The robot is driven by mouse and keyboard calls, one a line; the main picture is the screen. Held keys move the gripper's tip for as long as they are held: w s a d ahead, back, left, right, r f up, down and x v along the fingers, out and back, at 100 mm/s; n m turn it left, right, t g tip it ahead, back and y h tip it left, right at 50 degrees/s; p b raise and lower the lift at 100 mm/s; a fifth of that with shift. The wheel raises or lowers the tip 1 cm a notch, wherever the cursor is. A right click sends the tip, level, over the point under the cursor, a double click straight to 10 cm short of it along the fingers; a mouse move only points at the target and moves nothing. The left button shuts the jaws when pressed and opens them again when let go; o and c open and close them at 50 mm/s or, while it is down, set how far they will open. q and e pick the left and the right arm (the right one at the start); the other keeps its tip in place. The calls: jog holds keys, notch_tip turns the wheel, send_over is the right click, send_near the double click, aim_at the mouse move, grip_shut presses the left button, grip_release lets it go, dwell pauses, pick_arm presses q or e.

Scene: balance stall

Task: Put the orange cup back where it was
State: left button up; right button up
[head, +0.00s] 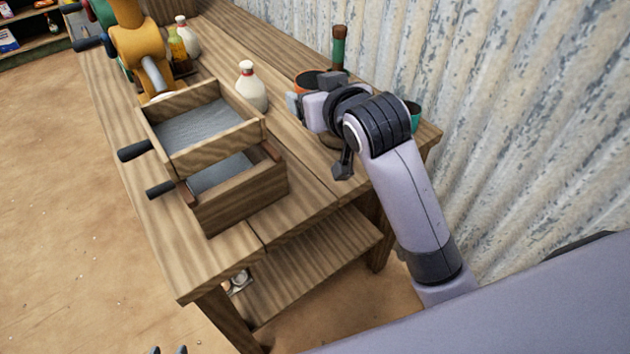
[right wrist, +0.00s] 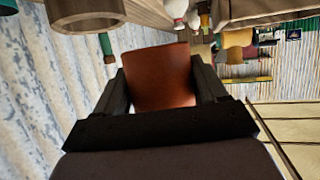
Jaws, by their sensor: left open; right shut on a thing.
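The orange cup (right wrist: 160,75) sits between the two dark fingers of my right gripper (right wrist: 158,66), which is shut on it. In the head view the cup (head: 304,79) shows only in part, behind my right gripper, over the wall side of the wooden table. Whether it touches the table cannot be told. My left gripper (head: 168,350) shows only its fingertips at the bottom edge, open and empty, away from the table.
On the table (head: 210,262) are a stacked wooden drawer box (head: 240,205), a white bottle with red cap (head: 251,88) and an orange-yellow machine (head: 140,45). A green cylinder (head: 339,45) stands behind the cup. A teal cup (head: 415,114) is partly hidden by my right arm. A corrugated wall borders the table.

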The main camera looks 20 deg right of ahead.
aim_at(316, 185)
notch_tip(316, 185, down, 19)
jog(key=shift+r+b, duration=0.1)
jog(key=shift+b, duration=1)
jog(key=shift+f, duration=0.2)
jog(key=o, duration=0.8)
jog(key=shift+r, duration=0.1)
